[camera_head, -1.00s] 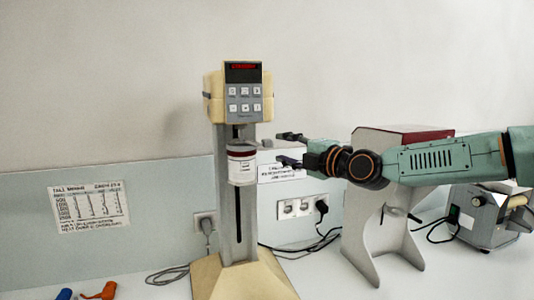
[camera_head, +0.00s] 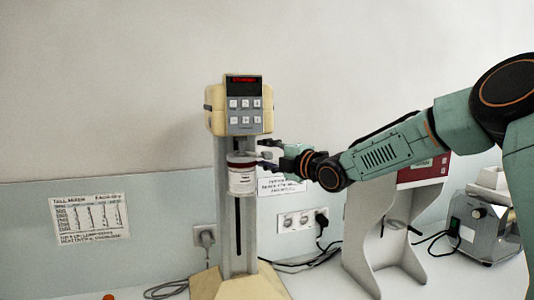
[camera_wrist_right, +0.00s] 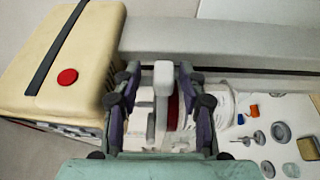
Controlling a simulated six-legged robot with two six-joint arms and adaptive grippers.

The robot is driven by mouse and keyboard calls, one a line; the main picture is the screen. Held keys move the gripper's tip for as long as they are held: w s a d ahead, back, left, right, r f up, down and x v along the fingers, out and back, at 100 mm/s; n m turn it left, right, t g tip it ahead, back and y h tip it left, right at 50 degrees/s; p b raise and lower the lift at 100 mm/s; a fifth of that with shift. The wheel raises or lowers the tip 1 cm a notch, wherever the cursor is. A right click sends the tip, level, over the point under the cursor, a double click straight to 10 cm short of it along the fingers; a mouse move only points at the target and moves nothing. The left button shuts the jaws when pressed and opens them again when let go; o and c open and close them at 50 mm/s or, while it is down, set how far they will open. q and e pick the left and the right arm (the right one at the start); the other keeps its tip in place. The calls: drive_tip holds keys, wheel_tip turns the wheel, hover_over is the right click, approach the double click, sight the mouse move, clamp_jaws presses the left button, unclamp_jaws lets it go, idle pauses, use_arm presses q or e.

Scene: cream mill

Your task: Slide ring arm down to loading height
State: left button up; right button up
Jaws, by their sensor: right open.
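The mixer stands upright, with a cream motor head (camera_head: 240,108), a keypad and a red display, on a grey column (camera_head: 225,220). A white jar (camera_head: 241,180) with a dark red band hangs at the column under the head. The ring arm is mostly hidden in the head view; a pale grey bar (camera_wrist_right: 163,85), probably its handle, shows in the right wrist view. My right gripper (camera_head: 268,155) is at the jar's right side, level with its top. In the wrist view its fingers (camera_wrist_right: 158,95) stand open on both sides of the bar; contact is unclear.
The cream head (camera_wrist_right: 70,60) lies close beside the right gripper. A grey stand with a red top (camera_head: 424,170) and a grey device (camera_head: 482,225) are at the right. Cables and sockets (camera_head: 302,220) lie behind. Several small parts (camera_wrist_right: 270,135) lie on the bench.

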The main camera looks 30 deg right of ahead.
drive_tip(key=shift+w+d+f, duration=0.15)
drive_tip(key=shift+d+f, duration=0.05)
drive_tip(key=shift+d, duration=0.05)
drive_tip(key=shift+w+f, duration=0.1)
drive_tip(key=shift+w, duration=0.15)
drive_tip(key=shift+c, duration=0.5)
drive_tip(key=shift+s+a, duration=0.2)
drive_tip(key=shift+a, duration=0.05)
drive_tip(key=c, duration=0.4)
drive_tip(key=shift+d+r, duration=0.1)
drive_tip(key=shift+r, duration=0.1)
clamp_jaws()
